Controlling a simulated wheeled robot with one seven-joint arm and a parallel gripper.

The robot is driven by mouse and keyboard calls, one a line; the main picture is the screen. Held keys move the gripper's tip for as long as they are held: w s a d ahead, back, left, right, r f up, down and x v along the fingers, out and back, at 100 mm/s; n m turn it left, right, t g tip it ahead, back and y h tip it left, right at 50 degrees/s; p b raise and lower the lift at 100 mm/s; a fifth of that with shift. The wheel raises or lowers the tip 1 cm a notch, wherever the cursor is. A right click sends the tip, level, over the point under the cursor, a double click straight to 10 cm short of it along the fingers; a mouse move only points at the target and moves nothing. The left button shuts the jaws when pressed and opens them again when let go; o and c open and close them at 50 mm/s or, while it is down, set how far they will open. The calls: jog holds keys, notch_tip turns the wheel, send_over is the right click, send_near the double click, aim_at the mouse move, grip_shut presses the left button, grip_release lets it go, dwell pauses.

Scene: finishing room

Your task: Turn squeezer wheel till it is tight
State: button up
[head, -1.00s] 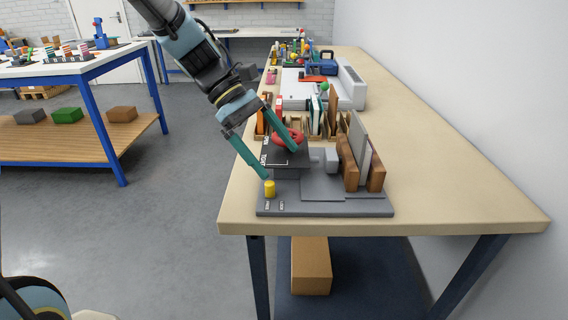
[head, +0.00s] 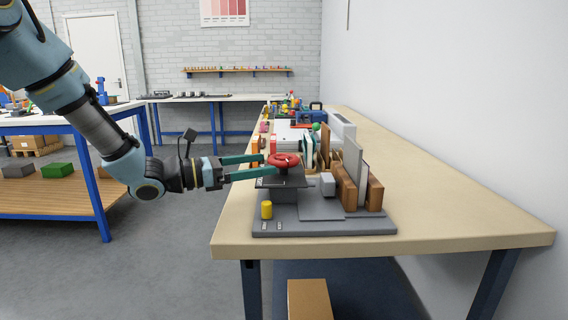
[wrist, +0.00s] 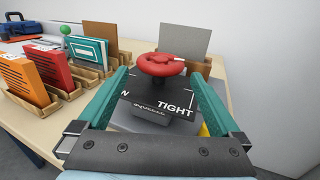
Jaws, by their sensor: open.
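The squeezer wheel is a red ring (head: 283,160) on a short post above a dark square plate, at the near left of the bench; it also shows in the wrist view (wrist: 158,66). The plate (wrist: 137,110) bears the word TIGHT at its front right and a partly hidden label ending in N at its left. A pale mark shows on the wheel's right side. My gripper (head: 262,166) reaches in level from the left, open. In the wrist view its green fingers stand on either side of the plate and wheel; I see no contact with the wheel.
The squeezer stands on a grey base (head: 330,227) with a yellow cylinder (head: 266,210), a small grey block (head: 328,184) and brown boards (head: 345,187). Books in wooden racks (wrist: 50,70) stand behind. The bench's right side is clear (head: 450,205).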

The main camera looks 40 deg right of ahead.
aim_at(285, 161)
jog(key=x, duration=0.6)
jog(key=shift+s+d, duration=0.15)
jog(key=shift+d, duration=0.2)
